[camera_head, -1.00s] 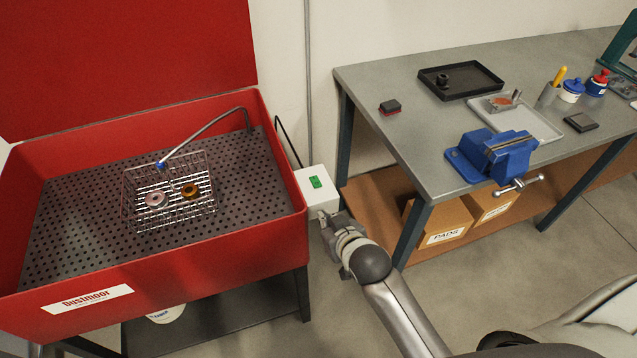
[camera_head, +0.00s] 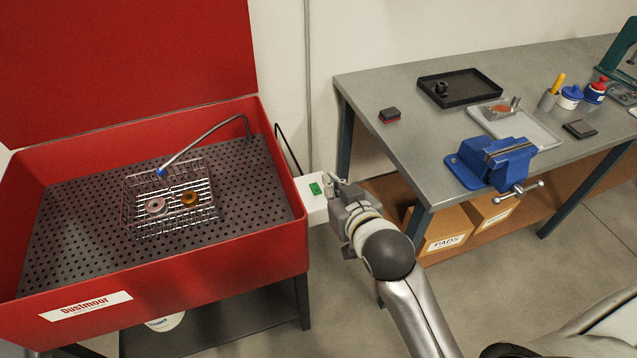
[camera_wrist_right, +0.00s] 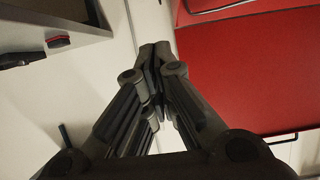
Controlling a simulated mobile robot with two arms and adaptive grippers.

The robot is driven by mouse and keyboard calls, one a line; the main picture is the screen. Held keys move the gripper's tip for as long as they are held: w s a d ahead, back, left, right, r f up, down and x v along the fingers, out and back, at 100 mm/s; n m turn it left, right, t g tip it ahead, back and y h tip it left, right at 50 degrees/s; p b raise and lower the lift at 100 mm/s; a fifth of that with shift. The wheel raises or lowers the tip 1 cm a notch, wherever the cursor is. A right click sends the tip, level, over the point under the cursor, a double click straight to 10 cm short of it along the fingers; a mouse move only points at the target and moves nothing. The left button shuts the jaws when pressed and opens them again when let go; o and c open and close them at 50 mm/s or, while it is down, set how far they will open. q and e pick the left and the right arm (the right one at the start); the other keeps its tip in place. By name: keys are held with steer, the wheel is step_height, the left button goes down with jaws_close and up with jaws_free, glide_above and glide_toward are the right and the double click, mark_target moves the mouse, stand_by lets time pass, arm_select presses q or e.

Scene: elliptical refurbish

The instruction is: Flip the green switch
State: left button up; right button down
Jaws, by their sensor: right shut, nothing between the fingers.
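My left gripper is not in view.
The red basin (camera_head: 240,262) with a wire basket (camera_head: 206,235) inside stands at the left. The grey workbench (camera_head: 410,150) at the right carries a blue vise (camera_head: 490,163) and trays. A grey conduit (camera_head: 308,80) runs down the wall behind the box. Some floor is clear.

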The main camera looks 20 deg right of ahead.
steer(key=p, duration=0.1)
glide_above(318, 197)
steer(key=f, duration=0.3)
steer(key=shift+w+f, duration=0.25)
steer(key=shift+w, duration=0.15)
steer(key=f, duration=0.2)
steer(key=shift+s+f+p, duration=0.3)
steer(key=shift+f+p, duration=0.1)
steer(key=shift+s+f, duration=0.2)
steer(key=shift+f, duration=0.35)
